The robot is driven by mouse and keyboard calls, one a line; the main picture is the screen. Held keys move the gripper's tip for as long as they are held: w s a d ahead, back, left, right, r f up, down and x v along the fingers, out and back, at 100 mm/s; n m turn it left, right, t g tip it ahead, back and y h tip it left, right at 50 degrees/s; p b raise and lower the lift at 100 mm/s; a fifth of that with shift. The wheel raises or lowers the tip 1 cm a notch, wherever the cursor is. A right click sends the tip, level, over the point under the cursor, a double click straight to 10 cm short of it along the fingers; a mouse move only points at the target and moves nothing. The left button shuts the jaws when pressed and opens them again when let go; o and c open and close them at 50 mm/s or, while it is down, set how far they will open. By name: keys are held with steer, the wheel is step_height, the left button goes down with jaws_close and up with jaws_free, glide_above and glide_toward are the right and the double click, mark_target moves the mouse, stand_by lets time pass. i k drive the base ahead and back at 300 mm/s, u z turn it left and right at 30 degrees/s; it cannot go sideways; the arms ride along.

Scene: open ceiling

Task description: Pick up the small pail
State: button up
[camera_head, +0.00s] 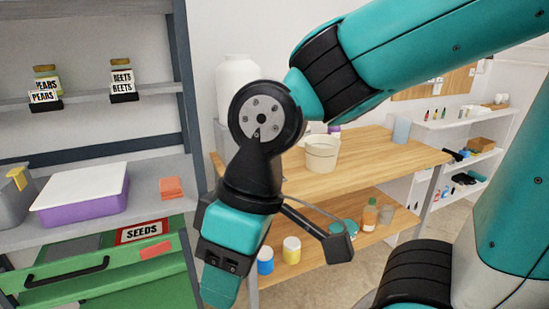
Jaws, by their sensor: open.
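The small pail (321,156), a cream bucket with a thin handle, stands upright on the wooden top of the workbench (375,155). It is just right of my wrist, and the arm passes in front of and above it. My gripper (220,286) hangs down at the lower middle of the view, nearer to me than the bench and below and left of the pail. It is open and apart from the pail. The gap between its fingers is hard to make out from this side.
A shelf at left holds labelled jars (123,80) and a purple bin with a white lid (82,194). A green SEEDS drawer (100,262) sits below. A white jug (238,75) stands behind my wrist. Paint pots (291,250) and an orange bottle (370,215) stand on the bench's lower shelf.

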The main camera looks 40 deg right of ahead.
mark_target(321, 151)
steer(key=u, duration=1.4)
steer(key=i, duration=0.5)
steer(key=z, duration=2.95)
